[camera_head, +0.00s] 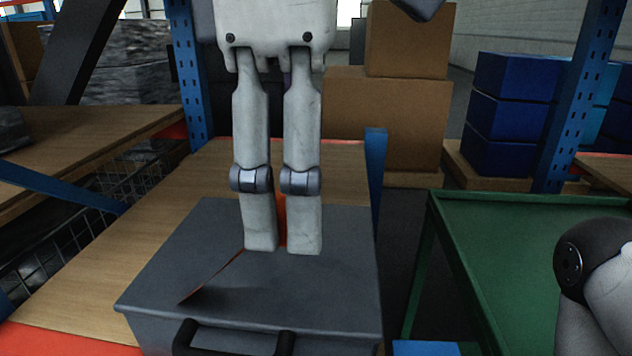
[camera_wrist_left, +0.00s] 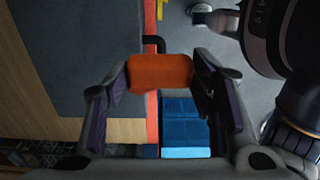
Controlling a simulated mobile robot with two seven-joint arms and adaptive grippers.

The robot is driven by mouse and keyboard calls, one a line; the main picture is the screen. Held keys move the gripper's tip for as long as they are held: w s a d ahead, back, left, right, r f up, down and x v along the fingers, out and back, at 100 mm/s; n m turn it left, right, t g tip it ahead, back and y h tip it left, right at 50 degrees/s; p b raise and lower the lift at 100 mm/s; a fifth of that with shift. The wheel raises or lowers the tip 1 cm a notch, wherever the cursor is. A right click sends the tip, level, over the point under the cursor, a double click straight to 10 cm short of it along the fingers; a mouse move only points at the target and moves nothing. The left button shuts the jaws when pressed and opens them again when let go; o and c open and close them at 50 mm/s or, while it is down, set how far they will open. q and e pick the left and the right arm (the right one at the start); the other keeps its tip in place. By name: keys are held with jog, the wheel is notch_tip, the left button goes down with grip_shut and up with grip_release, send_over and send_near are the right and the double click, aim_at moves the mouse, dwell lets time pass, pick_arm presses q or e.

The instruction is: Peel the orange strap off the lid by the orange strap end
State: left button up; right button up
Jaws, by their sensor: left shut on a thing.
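The grey lid (camera_head: 330,285) of a box with a black handle (camera_head: 235,338) lies below my left gripper (camera_head: 283,246). The orange strap (camera_head: 210,278) runs as a thin, edge-on band from the lid up to the fingers. Its orange strap end (camera_wrist_left: 160,73) fills the gap between the fingers in the left wrist view, and my left gripper is shut on it. A dark shadow lies on the lid under the band. How much strap still touches the lid cannot be told. My right gripper is not in view.
The box stands on a wooden shelf (camera_head: 165,215) between blue rack posts (camera_head: 188,70). A green table or cart (camera_head: 520,240) is at the right. Cardboard boxes (camera_head: 385,110) and blue bins (camera_head: 505,115) stand behind.

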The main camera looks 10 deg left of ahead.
pick_arm(q)
jog(key=a+r, duration=0.1)
jog(key=a, duration=0.6)
jog(key=shift+r, duration=0.35)
jog(key=a+r, duration=0.1)
jog(key=a, duration=0.6)
jog(key=shift+r, duration=0.4)
dwell(0.4)
jog(key=a, duration=0.7)
jog(key=shift+w, duration=0.1)
dwell(0.4)
